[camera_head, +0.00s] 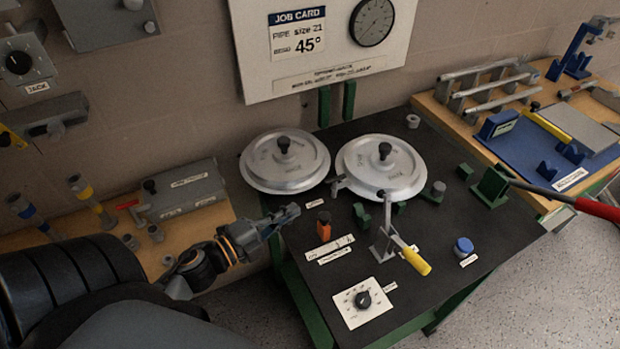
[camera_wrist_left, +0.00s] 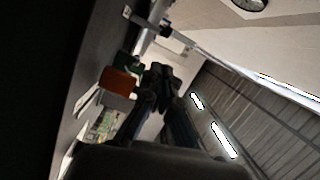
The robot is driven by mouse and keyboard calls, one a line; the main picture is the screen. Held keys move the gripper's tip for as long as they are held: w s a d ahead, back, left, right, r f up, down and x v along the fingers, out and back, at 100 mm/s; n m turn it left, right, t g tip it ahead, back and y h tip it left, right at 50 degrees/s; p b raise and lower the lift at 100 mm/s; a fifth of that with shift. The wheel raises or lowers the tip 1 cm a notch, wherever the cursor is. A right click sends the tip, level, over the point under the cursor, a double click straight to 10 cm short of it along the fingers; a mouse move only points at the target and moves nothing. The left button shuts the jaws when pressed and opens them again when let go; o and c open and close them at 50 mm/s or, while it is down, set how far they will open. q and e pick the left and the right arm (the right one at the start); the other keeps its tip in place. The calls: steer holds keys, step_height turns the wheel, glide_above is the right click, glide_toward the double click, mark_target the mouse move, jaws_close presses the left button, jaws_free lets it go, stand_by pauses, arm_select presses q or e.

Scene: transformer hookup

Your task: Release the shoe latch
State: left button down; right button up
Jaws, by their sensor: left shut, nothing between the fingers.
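On the black bench top (camera_head: 290,265) stands a small orange block (camera_head: 323,225) with a dark top; it also shows in the left wrist view (camera_wrist_left: 120,82). I cannot tell for certain which part is the shoe latch. A small metal piece (camera_head: 338,185) sits at the edge of the round silver discs. My left gripper (camera_head: 291,211) is shut and empty, to the left of the orange block and apart from it in the head view. In the left wrist view its fingers (camera_wrist_left: 158,76) are together. My right gripper is in neither view.
Two silver discs with black knobs, left (camera_head: 284,160) and right (camera_head: 384,167), lie at the back. A yellow-handled lever (camera_head: 415,260), a dial plate (camera_head: 363,302) and a blue knob (camera_head: 464,246) are to the right and front. Green blocks (camera_head: 361,215) stand mid-bench.

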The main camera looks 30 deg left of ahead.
arm_select(q)
steer(key=p, duration=0.2)
glide_toward(337, 186)
steer(key=w, duration=0.1)
steer(key=w+d+r, duration=0.1)
steer(key=w+r, duration=0.1)
steer(key=shift+w+d, duration=0.1)
steer(key=shift+d, duration=0.3)
steer(key=shift+w+d, duration=0.1)
steer(key=shift+w, duration=0.25)
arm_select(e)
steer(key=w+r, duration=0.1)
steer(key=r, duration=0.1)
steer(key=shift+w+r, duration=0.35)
arm_select(q)
steer(key=shift+a+m+g+h, duration=0.45)
steer(key=shift+m+h, duration=0.35)
steer(key=shift+h, duration=0.4)
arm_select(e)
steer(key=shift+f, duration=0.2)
arm_select(q)
steer(key=shift+w+a, duration=0.1)
steer(key=shift+a, duration=0.1)
steer(key=shift+w+a, duration=0.15)
steer(key=shift+a, duration=0.35)
steer(key=shift+w+a, duration=0.35)
steer(key=shift+a, duration=0.15)
steer(key=shift+w+a, duration=0.1)
steer(key=shift+a, duration=0.05)
